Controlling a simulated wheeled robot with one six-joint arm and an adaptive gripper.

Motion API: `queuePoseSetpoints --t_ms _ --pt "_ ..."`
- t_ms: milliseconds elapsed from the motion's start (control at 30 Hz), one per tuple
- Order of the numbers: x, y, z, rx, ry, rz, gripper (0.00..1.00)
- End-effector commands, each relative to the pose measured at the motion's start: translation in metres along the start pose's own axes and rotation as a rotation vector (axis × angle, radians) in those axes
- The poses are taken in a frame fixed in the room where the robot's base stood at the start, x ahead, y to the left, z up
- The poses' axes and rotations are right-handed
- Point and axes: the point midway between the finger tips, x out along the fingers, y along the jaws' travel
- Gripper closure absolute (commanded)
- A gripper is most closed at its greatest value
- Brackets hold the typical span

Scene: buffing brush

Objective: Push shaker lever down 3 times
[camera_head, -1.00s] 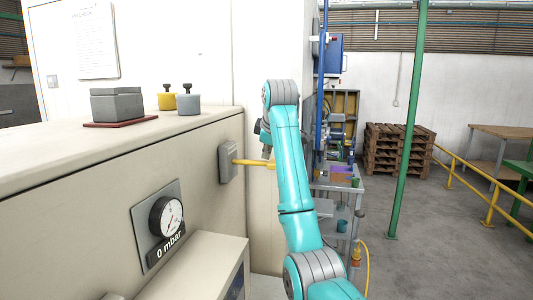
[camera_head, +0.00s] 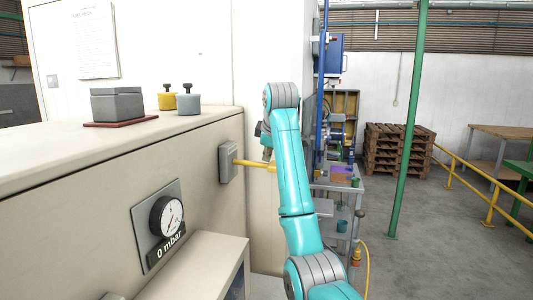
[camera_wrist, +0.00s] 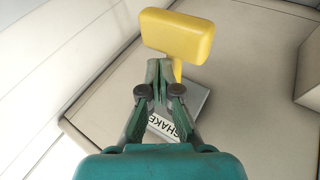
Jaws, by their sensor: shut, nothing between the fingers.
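The yellow shaker lever (camera_head: 250,163) sticks out from a grey mounting box (camera_head: 228,162) on the side of the cream cabinet. In the wrist view its yellow block handle (camera_wrist: 178,36) lies just past my fingertips, with a label reading "SHAKE" (camera_wrist: 163,125) on the grey box behind my fingers. My gripper (camera_wrist: 158,66) is shut and empty, its tips close to the handle's lower edge; I cannot tell whether they touch it. In the head view my gripper (camera_head: 266,152) is just above the lever, partly hidden behind my arm.
A grey block (camera_head: 117,105) and two knobbed weights (camera_head: 188,103) stand on the cabinet top. A cluttered cart (camera_head: 340,187) stands behind my arm.

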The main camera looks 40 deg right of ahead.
Motion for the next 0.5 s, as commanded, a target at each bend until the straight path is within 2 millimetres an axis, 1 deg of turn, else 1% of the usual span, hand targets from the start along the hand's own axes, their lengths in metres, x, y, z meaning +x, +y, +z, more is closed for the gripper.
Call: queuePoseSetpoints --t_ms 33,333,500 --pt "0.0006 0.001 0.0042 0.005 -0.007 0.0 1.0" --pt "0.0001 0.0016 0.0043 0.005 -0.008 0.0 1.0" --pt "-0.004 0.0046 0.0016 0.005 -0.008 0.001 1.0"
